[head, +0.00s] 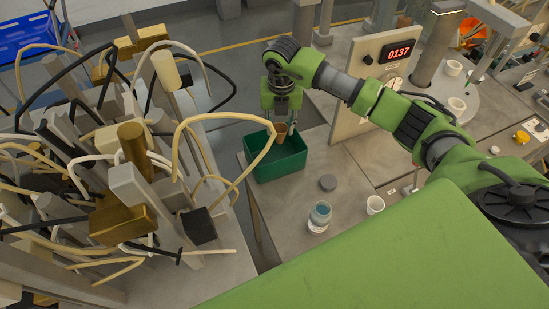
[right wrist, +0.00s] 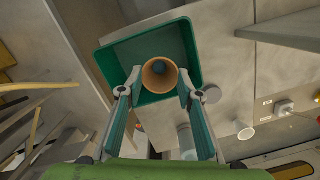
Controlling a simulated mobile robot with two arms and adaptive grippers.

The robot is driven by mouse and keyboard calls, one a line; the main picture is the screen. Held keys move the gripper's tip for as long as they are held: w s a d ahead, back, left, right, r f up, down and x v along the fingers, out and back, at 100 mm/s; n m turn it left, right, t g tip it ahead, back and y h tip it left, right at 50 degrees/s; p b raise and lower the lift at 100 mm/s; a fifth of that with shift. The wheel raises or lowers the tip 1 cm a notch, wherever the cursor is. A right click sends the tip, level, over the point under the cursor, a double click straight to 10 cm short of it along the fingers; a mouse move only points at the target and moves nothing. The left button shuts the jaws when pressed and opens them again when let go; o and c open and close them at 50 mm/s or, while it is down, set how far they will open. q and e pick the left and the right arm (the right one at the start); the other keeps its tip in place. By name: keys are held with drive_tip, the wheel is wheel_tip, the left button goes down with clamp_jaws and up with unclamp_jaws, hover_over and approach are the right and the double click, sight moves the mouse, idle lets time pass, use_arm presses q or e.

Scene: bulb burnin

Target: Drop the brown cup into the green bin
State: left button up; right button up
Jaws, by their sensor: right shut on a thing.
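The green bin (head: 285,166) stands on the left end of the workbench in the head view. It also shows in the right wrist view (right wrist: 107,62), beyond the fingertips. My right gripper (head: 282,128) is shut on the brown cup (head: 281,131) and holds it over the bin. In the right wrist view the cup (right wrist: 160,87) sits between the two fingertips of the gripper (right wrist: 160,92), its round mouth facing the camera. Something dark blue-green shows inside the cup's mouth. I cannot tell how high the cup is above the bin floor. My left gripper is not in view.
A glass jar with blue-green contents (head: 320,214), a grey disc (head: 328,183) and a white cup (head: 375,205) stand on the bench near the bin. A panel with a red display (head: 398,52) rises behind. Tangled cables and blocks (head: 130,150) crowd the left.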

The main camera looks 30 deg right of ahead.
drive_tip(key=shift+f+b, duration=0.3)
drive_tip(key=shift+f, duration=0.65)
drive_tip(key=o, duration=0.9)
drive_tip(key=shift+c, duration=0.2)
drive_tip(key=shift+r, duration=0.15)
wheel_tip(320, 180, up, 12)
drive_tip(key=s, duration=0.1)
drive_tip(key=shift+s+a, duration=0.15)
drive_tip(key=shift+a, duration=0.2)
drive_tip(key=shift+f, duration=0.25)
